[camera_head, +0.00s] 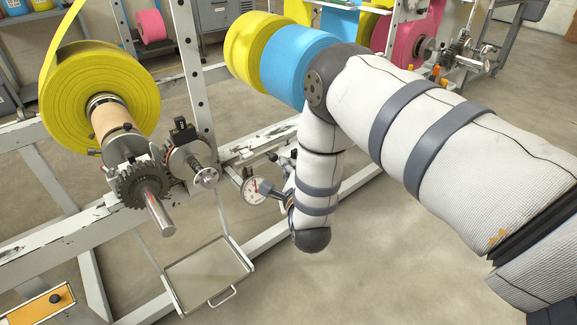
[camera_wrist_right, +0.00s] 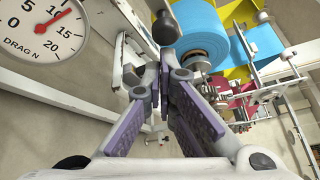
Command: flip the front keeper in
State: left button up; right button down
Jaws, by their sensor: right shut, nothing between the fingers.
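My right gripper (camera_head: 287,163) is mostly hidden behind my forearm in the head view, close to the round dial. In the right wrist view its two purple-padded fingers (camera_wrist_right: 163,65) come together at the tips, shut and empty. A dark round knob (camera_wrist_right: 165,28) shows just past the fingertips; whether they touch cannot be told. I cannot tell whether this knob belongs to the front keeper. In the head view a toothed gear with a steel shaft (camera_head: 140,185) stands before the yellow roll (camera_head: 100,97). My left gripper is not in view.
A drag dial (camera_head: 257,190) sits beside my right gripper; it fills the upper left of the wrist view (camera_wrist_right: 42,27). A blue roll (camera_head: 290,68) is behind my elbow. White frame rails (camera_head: 50,240) and a wire-handled tray (camera_head: 208,272) stand at the left. The floor at lower middle is clear.

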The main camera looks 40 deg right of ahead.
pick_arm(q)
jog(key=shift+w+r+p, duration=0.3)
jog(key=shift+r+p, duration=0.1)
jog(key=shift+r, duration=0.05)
pick_arm(e)
jog(key=a, duration=0.6)
